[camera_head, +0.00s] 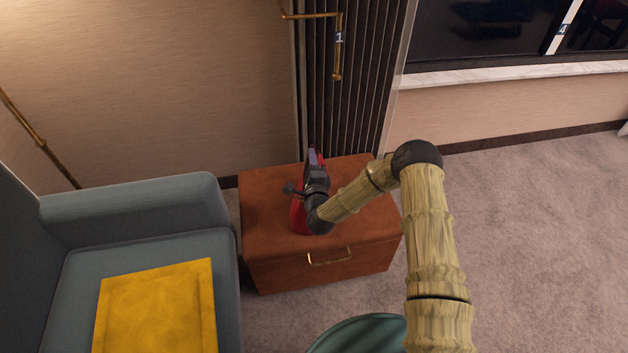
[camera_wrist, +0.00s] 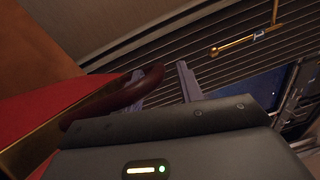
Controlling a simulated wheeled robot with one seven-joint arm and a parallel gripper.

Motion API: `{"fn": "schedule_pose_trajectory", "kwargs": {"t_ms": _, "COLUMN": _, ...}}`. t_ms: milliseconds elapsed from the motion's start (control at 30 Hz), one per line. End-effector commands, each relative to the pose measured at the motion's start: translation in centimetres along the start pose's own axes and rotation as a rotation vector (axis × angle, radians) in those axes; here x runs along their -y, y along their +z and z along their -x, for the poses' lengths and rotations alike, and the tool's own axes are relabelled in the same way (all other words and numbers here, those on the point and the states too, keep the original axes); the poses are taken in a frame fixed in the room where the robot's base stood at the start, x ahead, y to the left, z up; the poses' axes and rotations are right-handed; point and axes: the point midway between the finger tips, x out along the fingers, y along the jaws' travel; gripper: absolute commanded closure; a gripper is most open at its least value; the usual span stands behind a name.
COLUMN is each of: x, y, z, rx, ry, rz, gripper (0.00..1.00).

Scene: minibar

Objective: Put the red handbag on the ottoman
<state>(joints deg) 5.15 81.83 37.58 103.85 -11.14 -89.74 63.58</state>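The red handbag (camera_head: 298,216) stands on a brown leather-look cabinet (camera_head: 265,225), partly hidden behind my gripper (camera_head: 315,160). In the wrist view, the red side of the handbag (camera_wrist: 30,105) fills the left, with a gold-coloured edge. Its dark red handle (camera_wrist: 118,97) arches up to the left finger. My gripper (camera_wrist: 162,82) has its two fingers apart; the handle is at the left finger, and I cannot tell whether it touches. A rounded teal top (camera_head: 360,338), possibly the ottoman, shows at the bottom edge of the head view, mostly cut off.
A blue-grey sofa (camera_head: 140,215) with a yellow cushion (camera_head: 157,308) stands left of the cabinet. A dark slatted panel (camera_head: 345,100) with brass fittings rises behind it. A window sill (camera_head: 510,75) runs along the back right. The carpet (camera_head: 540,220) at right is clear.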

Motion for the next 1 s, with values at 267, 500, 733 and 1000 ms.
{"fn": "schedule_pose_trajectory", "kwargs": {"t_ms": 267, "x": -0.1, "y": 0.0, "z": 5.6, "rx": 0.001, "ry": 0.006, "rz": -0.001, "gripper": 0.63}}
{"fn": "schedule_pose_trajectory", "kwargs": {"t_ms": 500, "x": 0.0, "y": 0.0, "z": 8.8, "rx": 0.0, "ry": 0.002, "rz": 0.0, "gripper": 0.63}}
{"fn": "schedule_pose_trajectory", "kwargs": {"t_ms": 733, "x": 0.0, "y": 0.0, "z": 9.1, "rx": -0.001, "ry": 0.0, "rz": 0.001, "gripper": 0.63}}
{"fn": "schedule_pose_trajectory", "kwargs": {"t_ms": 1000, "x": 0.0, "y": 0.0, "z": 9.1, "rx": -0.001, "ry": 0.0, "rz": 0.001, "gripper": 0.63}}
